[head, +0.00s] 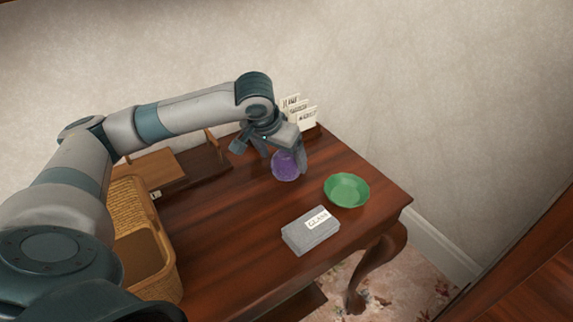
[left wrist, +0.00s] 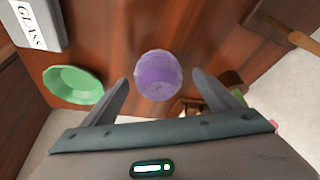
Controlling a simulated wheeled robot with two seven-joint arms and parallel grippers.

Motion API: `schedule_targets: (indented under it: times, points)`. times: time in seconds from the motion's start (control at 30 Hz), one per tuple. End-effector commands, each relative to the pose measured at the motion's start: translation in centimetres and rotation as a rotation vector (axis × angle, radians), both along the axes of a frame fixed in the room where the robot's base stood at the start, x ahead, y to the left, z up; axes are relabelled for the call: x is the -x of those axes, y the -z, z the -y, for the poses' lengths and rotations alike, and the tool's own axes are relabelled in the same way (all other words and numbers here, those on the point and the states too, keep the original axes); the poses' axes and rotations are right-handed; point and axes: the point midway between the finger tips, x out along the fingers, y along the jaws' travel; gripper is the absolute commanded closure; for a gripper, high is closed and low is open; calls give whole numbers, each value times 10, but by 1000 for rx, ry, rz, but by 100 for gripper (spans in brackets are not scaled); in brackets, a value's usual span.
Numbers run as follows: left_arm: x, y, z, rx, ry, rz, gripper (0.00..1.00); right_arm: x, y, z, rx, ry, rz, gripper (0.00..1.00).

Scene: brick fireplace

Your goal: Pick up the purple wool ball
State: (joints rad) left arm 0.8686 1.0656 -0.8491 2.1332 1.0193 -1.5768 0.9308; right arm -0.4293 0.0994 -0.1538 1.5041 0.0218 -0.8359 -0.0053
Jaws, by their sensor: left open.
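The purple wool ball (head: 285,166) sits on the wooden table (head: 225,225), behind and left of the green bowl. My left gripper (head: 281,160) is open and points down at the ball, with a finger showing on its right side in the head view. In the left wrist view the ball (left wrist: 159,75) lies between and just beyond the two open fingertips (left wrist: 161,84). I cannot tell whether the fingers touch it. My right gripper is in neither view.
A green bowl (head: 347,190) and a grey box labelled GLASS (head: 311,236) stand right and in front of the ball. White cards (head: 301,112) stand in a holder behind it. A wicker basket (head: 147,215) and a wooden stand (head: 160,170) fill the table's left side.

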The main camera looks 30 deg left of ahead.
Motion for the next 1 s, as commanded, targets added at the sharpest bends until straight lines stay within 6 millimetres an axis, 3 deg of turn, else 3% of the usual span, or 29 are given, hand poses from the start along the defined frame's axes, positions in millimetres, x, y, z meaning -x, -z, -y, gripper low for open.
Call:
schedule_targets:
  times: [0.37,0.87,0.9,1.0]
  points:
    - [-14,40,2,0,0,-1,18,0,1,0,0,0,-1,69]
    - [-15,42,2,0,1,0,18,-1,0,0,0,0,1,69]
    - [-15,42,2,0,1,0,20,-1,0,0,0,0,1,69]
    - [-15,42,2,0,1,0,44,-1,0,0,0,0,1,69]
